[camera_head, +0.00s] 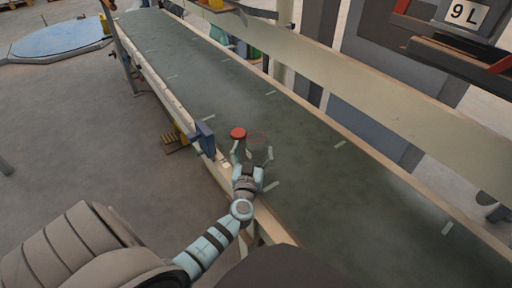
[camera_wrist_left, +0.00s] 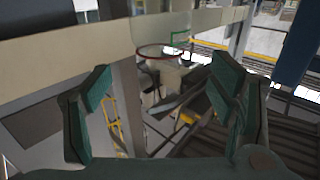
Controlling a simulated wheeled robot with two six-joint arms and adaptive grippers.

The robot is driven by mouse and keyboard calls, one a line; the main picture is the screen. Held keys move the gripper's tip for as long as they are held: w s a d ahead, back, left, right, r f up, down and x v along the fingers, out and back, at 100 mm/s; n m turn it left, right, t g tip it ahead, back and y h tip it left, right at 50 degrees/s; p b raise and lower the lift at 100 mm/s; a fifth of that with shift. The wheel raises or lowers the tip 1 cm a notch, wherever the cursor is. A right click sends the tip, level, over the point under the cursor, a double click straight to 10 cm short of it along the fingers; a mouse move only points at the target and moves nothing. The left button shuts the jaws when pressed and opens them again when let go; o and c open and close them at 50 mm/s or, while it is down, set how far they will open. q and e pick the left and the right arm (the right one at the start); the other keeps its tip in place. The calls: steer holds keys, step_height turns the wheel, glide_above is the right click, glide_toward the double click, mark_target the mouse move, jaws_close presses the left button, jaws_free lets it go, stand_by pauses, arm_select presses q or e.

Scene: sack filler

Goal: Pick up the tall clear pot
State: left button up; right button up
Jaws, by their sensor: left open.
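The fingers also show apart and empty in the left wrist view (camera_wrist_left: 163,72). I cannot tell whether either finger touches the pot. My right gripper is not in view.
A solid red round top (camera_head: 238,132) sits close beside the left finger. A blue box-like part (camera_head: 203,139) is on the belt's near edge. The long green belt (camera_head: 330,205) has raised side rails and is largely clear. A machine marked "9 L" (camera_head: 465,14) overhangs the far side.

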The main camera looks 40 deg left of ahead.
mark_target(255, 141)
arm_select(q)
steer(key=x, duration=0.5)
steer(key=shift+w+a, duration=0.2)
steer(key=shift+w, duration=0.1)
steer(key=shift+s, duration=0.1)
steer(key=c, duration=1.6)
